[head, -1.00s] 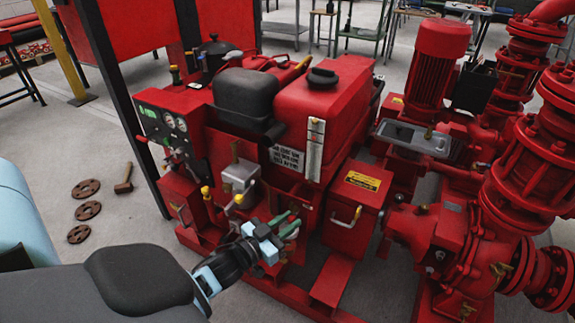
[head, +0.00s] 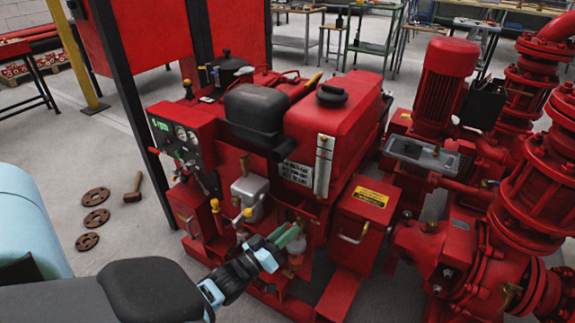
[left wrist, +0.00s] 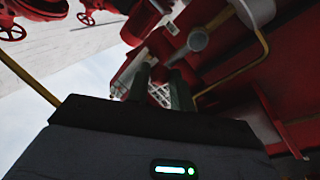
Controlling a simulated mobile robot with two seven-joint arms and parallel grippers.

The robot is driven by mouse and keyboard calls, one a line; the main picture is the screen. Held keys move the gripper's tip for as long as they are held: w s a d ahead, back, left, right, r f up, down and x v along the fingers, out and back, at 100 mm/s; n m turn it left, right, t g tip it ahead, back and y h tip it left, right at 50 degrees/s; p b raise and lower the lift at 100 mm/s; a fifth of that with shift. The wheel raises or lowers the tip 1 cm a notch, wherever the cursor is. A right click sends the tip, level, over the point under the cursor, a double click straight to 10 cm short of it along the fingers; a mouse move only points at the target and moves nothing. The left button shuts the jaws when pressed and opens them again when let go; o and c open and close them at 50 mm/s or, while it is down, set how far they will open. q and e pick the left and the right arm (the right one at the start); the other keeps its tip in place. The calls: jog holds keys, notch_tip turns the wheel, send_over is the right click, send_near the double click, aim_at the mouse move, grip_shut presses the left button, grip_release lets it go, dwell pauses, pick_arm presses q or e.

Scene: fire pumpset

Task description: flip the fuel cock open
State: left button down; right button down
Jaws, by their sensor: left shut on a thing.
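The fuel cock (left wrist: 193,44) appears in the left wrist view as a grey round body with a short lever slanting down toward my fingers. In the head view the cock is mostly hidden behind my left gripper (head: 289,239), at the front of the red engine set below the fuel tank (head: 325,112). The left wrist view shows my gripper's two dark fingers (left wrist: 160,82) close together at the lever's end. The left gripper is shut on the lever, though the exact contact is too dark to see. My right gripper is not in view.
A red box with a yellow label (head: 370,197) stands right of the gripper. A silver filter housing (head: 250,197) with yellow-knobbed levers is to its left. A thin yellow pipe (left wrist: 262,50) runs close by.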

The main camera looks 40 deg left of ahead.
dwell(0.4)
pick_arm(q)
jog(key=c, duration=1.5)
grip_release()
jog(key=shift+o, duration=1.5)
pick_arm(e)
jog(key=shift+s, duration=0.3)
pick_arm(q)
jog(key=shift+s, duration=0.1)
jog(key=s+f+p, duration=0.1)
jog(key=s, duration=0.6)
jog(key=shift+s+a+f, duration=0.15)
jog(key=shift+s+f, duration=0.05)
jog(key=shift+s, duration=0.05)
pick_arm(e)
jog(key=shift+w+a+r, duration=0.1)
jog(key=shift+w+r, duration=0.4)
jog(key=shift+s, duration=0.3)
